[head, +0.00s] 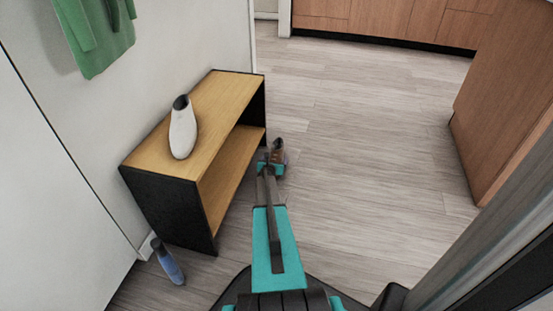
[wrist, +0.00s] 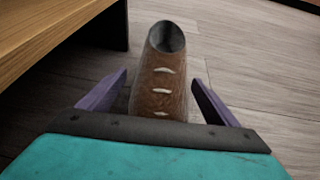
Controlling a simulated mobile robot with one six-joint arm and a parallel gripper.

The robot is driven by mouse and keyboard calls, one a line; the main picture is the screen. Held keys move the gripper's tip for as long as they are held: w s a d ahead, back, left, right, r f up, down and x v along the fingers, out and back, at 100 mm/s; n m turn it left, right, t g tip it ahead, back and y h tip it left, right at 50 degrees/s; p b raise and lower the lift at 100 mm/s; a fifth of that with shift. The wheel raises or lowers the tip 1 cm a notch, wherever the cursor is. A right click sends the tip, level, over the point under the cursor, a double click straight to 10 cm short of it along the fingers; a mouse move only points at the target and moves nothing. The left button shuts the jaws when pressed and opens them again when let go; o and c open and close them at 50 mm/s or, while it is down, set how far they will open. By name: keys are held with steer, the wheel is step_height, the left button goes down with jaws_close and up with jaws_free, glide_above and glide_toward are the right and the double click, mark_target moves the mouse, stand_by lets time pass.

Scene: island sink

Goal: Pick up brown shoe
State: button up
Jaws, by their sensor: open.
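The brown shoe (wrist: 160,85) stands on the wood floor in the wrist view, its dark opening at the far end and pale laces facing up. In the head view the brown shoe (head: 278,148) shows only in part, just beyond the end of my arm and beside the low shelf. My gripper (wrist: 160,85) is open, with one purple finger on each side of the shoe's near part. The gripper also shows in the head view (head: 272,162). The shoe's near end is hidden behind the gripper body. I cannot tell whether the fingers touch it.
A low wood-and-black shelf (head: 225,105) stands close on the left, with a white vase (head: 183,130) on top. Wooden cabinets (head: 510,100) stand at the right. The floor (head: 370,130) between is clear.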

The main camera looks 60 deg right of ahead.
mark_target(275, 158)
steer(key=c, duration=1.4)
steer(key=shift+o, duration=0.2)
steer(key=shift+r, duration=0.15)
steer(key=shift+r+p, duration=2.6)
steer(key=shift+r, duration=2.3)
